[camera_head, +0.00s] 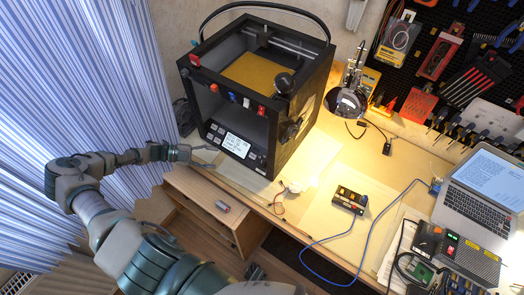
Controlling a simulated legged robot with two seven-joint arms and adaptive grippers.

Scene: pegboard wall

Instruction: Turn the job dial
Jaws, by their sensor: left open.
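A black box-shaped 3D printer (313,95) stands on the wooden bench. Its lower front has a control panel with a lit screen (237,145) and small buttons around it. A round black knob (284,83) sits at the printer's upper front right corner. No label is readable, so I cannot tell which control is the job dial. My left gripper (212,156) is open and empty, with its fingers just left of and slightly below the panel. Whether a fingertip touches the printer is unclear. My right gripper is not in view.
A blue striped curtain (70,100) hangs at the left beside my arm. A wooden drawer unit (215,205) is below the gripper. A small black and yellow device (349,199), a blue cable and a laptop (480,185) are on the bench. Tools hang on the pegboard.

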